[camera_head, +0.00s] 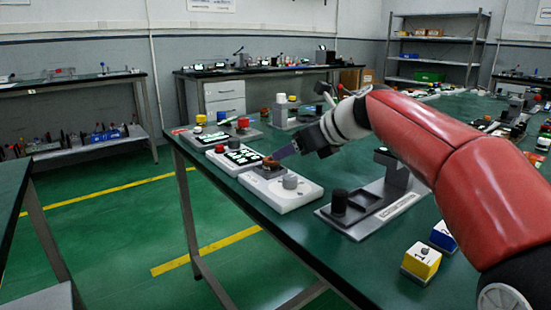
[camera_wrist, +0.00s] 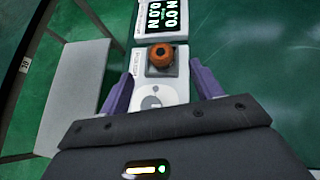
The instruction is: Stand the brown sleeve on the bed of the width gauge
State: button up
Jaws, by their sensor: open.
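The brown sleeve (camera_wrist: 161,54), a short orange-brown ring with a dark centre, stands on a square grey pad (camera_wrist: 178,67) of a white device (camera_wrist: 160,95). A long grey device (camera_head: 380,205) with a black cylinder and upright bracket stands to the right; I cannot read which device is the width gauge.
Devices with lit displays (camera_head: 236,157) stand left of the sleeve. A yellow block (camera_head: 421,262) and a blue block (camera_head: 442,236) stand at the front right. The green table's near edge is close to the devices.

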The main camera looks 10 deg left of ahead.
aim_at(271, 166)
jog(key=x, duration=0.7)
jog(key=shift+w+a+f, duration=0.1)
jog(key=shift+w+f, duration=0.05)
jog(key=shift+f, duration=0.05)
jog(key=c, duration=1.2)
